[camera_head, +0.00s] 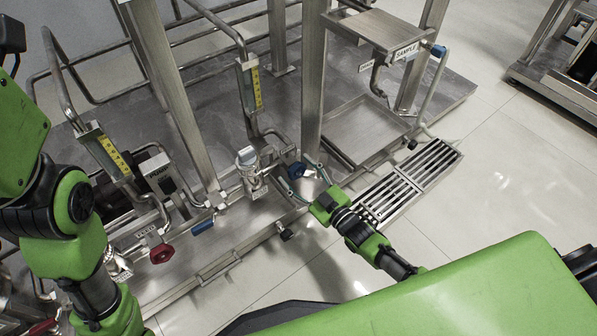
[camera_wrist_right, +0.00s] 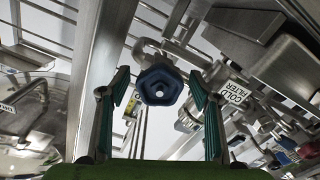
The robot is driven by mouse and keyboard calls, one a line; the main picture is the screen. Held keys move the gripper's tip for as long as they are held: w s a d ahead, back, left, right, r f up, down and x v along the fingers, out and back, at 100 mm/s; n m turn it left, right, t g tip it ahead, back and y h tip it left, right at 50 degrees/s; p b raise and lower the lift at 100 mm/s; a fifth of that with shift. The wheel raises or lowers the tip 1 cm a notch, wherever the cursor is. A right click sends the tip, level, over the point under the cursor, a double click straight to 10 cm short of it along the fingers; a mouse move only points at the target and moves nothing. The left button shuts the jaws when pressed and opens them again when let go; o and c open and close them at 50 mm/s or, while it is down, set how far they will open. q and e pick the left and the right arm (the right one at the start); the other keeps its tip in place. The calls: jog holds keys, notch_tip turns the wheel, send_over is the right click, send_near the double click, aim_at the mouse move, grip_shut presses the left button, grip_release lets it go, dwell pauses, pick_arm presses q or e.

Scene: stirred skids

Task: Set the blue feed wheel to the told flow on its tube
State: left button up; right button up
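The blue wheel (camera_head: 296,170) sits on pipework at the skid's front edge. In the right wrist view the blue wheel (camera_wrist_right: 160,86) is faceted, with a pale hub, and faces the camera. My right gripper (camera_head: 304,178) is at the wheel; in the wrist view its teal fingers (camera_wrist_right: 158,80) stand open on either side, with gaps to the wheel. A flow tube with a yellow scale (camera_head: 257,88) rises behind the wheel; another yellow-scaled tube (camera_head: 114,156) stands further left. Their readings are too small to read. My left arm shows at the left; its gripper is out of view.
A red wheel (camera_head: 161,253) and a blue lever (camera_head: 202,227) lie left along the skid front. A steel post (camera_head: 312,90) rises just behind the blue wheel. A floor grate (camera_head: 412,180) and an empty tray (camera_head: 366,128) are to the right.

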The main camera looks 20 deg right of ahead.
jog(key=v, duration=1.2)
dwell(1.2)
